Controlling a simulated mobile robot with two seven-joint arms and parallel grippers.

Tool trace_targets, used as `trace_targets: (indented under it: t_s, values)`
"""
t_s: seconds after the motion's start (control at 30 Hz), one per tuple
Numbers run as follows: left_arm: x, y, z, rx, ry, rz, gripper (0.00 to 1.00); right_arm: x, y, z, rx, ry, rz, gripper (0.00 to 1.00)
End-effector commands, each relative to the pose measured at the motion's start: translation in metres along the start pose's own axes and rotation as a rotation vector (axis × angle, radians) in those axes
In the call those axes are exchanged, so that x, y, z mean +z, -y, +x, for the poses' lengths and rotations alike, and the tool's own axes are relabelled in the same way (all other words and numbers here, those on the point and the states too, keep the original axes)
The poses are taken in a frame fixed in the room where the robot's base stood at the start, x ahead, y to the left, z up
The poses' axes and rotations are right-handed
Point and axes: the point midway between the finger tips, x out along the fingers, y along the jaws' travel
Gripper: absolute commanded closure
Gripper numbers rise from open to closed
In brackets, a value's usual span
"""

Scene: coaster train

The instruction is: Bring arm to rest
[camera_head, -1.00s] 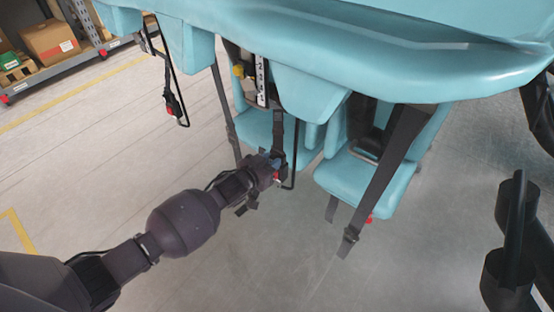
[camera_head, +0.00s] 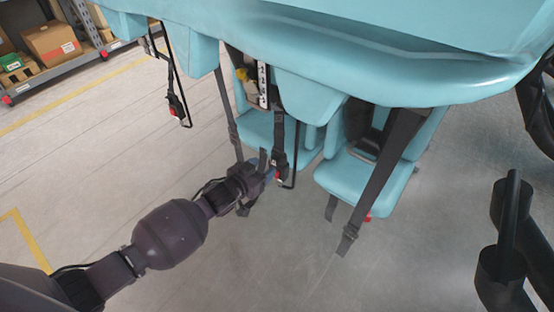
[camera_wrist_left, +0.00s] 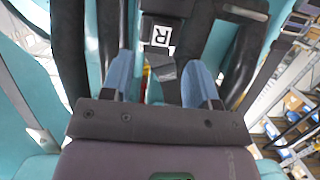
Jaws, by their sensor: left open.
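My left gripper (camera_head: 264,172) is at the end of my left arm, low in front of a teal coaster seat (camera_head: 257,128). In the left wrist view its two blue fingers (camera_wrist_left: 160,80) are apart, with nothing clearly held between them. A black strap piece with a white R label (camera_wrist_left: 161,36) lies ahead of the fingers. My right gripper does not show.
A second teal seat (camera_head: 365,180) with a hanging black strap (camera_head: 385,170) is to the right. The teal car body (camera_head: 380,55) overhangs above. Shelves with boxes (camera_head: 50,42) stand far left. The floor below is clear.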

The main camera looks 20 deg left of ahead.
Motion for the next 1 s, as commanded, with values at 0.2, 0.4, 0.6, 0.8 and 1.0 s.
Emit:
trace_targets:
  t_s: [0.2,0.4,0.6,0.8,1.0]
  values:
    - [-0.004,0.001,-0.035,-0.001,-0.003,0.002,0.46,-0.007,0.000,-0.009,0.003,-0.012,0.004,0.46]
    - [-0.002,0.000,-0.053,0.000,-0.002,0.001,0.46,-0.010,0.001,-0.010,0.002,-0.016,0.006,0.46]
    - [0.000,0.000,-0.059,0.000,0.000,0.001,0.46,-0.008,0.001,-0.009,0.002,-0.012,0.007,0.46]
    - [0.001,0.000,-0.058,-0.002,0.004,0.027,0.46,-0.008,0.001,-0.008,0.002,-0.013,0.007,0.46]
    - [-0.012,-0.002,-0.059,-0.016,0.017,0.156,0.46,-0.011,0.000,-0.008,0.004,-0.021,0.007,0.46]
